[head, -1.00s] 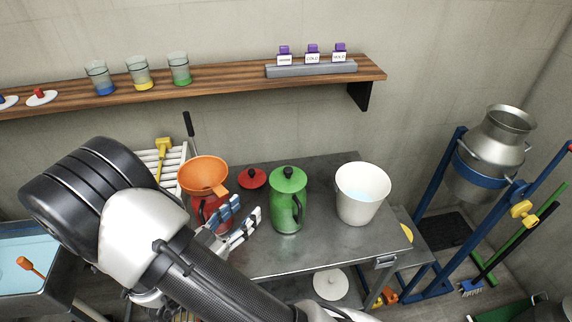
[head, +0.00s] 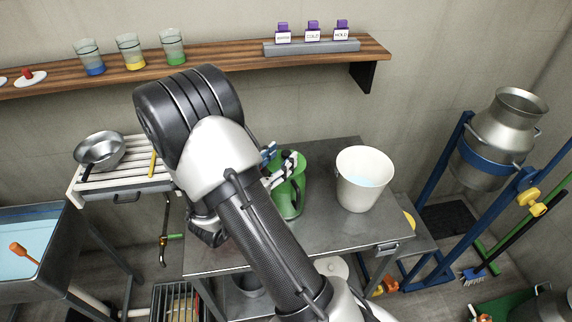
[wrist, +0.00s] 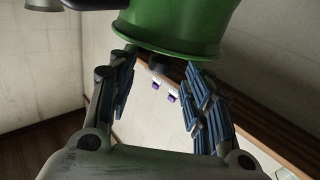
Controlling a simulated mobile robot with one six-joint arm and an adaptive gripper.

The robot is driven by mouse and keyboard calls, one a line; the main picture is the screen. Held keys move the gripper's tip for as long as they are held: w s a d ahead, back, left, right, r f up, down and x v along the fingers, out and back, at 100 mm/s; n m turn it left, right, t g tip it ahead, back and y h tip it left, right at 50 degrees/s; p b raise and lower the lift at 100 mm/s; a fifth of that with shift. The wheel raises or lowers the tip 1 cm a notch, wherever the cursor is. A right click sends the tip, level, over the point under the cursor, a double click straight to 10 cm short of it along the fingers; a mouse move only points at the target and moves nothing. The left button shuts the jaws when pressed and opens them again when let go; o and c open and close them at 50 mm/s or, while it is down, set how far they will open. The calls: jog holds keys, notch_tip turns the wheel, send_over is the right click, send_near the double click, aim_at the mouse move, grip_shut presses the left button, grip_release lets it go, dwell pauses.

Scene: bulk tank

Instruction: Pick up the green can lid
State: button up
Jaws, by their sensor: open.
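The green can (head: 290,198) stands upright on the metal table, partly hidden behind my arm and gripper in the head view. Its lid cannot be made out there, as my gripper (head: 280,162) covers the can's top. In the wrist view, which looks upside down, the green can (wrist: 185,25) fills the upper middle with its rim toward my fingers. I cannot tell the lid from the can there. My gripper (wrist: 163,90) is open, its two fingers apart and nothing held between them; the can's rim is just beyond the fingertips.
A white bucket (head: 363,190) of water stands right of the green can on the metal table (head: 345,228). A wooden shelf (head: 225,70) with cups and labelled bottles runs along the wall above.

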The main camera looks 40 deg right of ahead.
aim_at(283, 155)
jog(key=x, duration=0.3)
jog(key=shift+d, duration=0.15)
jog(key=shift+c, duration=0.2)
grip_shut()
